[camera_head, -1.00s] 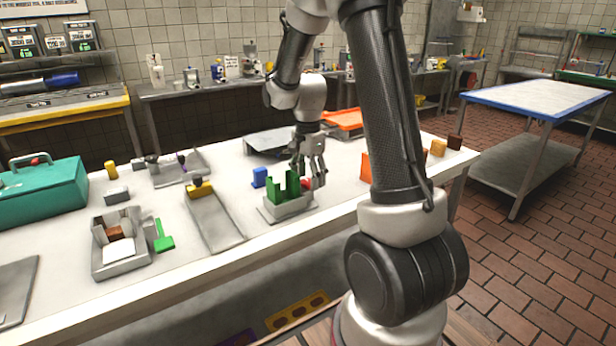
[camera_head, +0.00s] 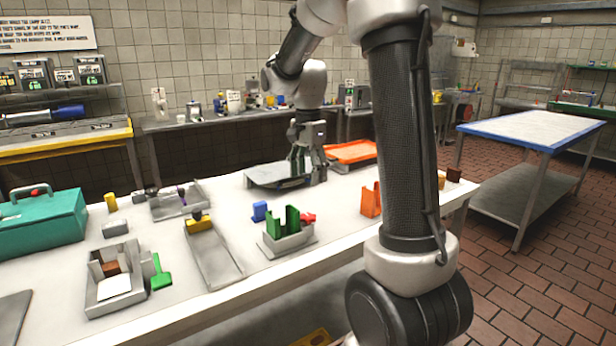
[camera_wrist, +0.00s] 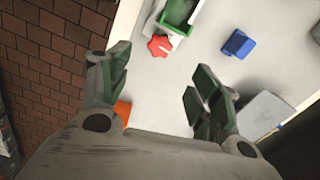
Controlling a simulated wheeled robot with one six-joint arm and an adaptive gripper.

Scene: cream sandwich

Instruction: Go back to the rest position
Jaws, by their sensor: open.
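My gripper (camera_head: 308,164) is open and empty. Beyond the fingertips the wrist view shows a red star-shaped piece (camera_wrist: 160,46), a blue block (camera_wrist: 238,43) and part of a green holder (camera_wrist: 180,12). None of these touches the fingers.
The green holder (camera_head: 285,222) stands in a grey tray, with the red piece (camera_head: 307,218) and blue block (camera_head: 259,211) beside it. An orange tray (camera_head: 352,152) lies behind, an orange holder (camera_head: 371,200) to the right. A teal toolbox (camera_head: 40,226) is at left.

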